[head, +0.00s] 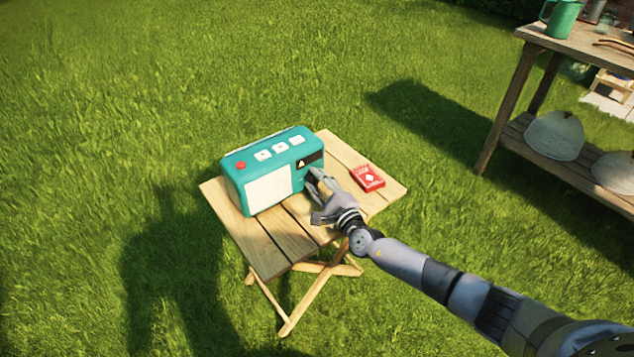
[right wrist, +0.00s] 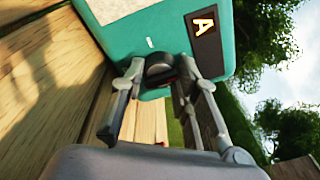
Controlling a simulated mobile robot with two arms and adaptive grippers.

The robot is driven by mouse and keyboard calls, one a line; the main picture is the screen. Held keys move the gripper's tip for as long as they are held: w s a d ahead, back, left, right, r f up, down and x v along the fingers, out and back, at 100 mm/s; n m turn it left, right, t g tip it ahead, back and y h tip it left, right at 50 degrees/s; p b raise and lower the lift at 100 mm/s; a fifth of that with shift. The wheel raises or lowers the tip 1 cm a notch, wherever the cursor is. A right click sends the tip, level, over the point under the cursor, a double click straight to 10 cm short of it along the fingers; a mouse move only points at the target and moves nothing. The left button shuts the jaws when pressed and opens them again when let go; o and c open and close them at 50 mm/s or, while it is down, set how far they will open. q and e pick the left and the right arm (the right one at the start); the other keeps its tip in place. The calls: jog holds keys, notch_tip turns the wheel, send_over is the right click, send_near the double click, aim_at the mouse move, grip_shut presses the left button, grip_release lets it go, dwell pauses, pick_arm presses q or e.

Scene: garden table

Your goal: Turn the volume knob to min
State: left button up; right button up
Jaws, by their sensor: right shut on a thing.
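The teal radio (head: 268,191) stands upright on the small slatted wooden table (head: 270,258), with a pale speaker panel and a dark display on its front. My right gripper (head: 314,184) is at the right part of the radio's front, below the display. In the right wrist view the dark round volume knob (right wrist: 159,68) sits between the fingertips of my right gripper (right wrist: 160,75), which are shut on it. A small white mark shows on the radio face beside the knob. In the head view the gripper hides the knob. My left gripper is not in view.
A red card box (head: 367,178) lies on the table to the right of my gripper. A larger wooden workbench (head: 580,45) with a green watering can (head: 561,18) stands at the right. Grass surrounds the small table.

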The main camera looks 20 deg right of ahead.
jog(key=o, duration=1.2)
jog(key=shift+c, duration=0.2)
jog(key=shift+s+d+f, duration=0.1)
jog(key=shift+s, duration=0.2)
jog(key=v, duration=1.1)
jog(key=shift+s+d, duration=0.1)
jog(key=shift+s, duration=0.15)
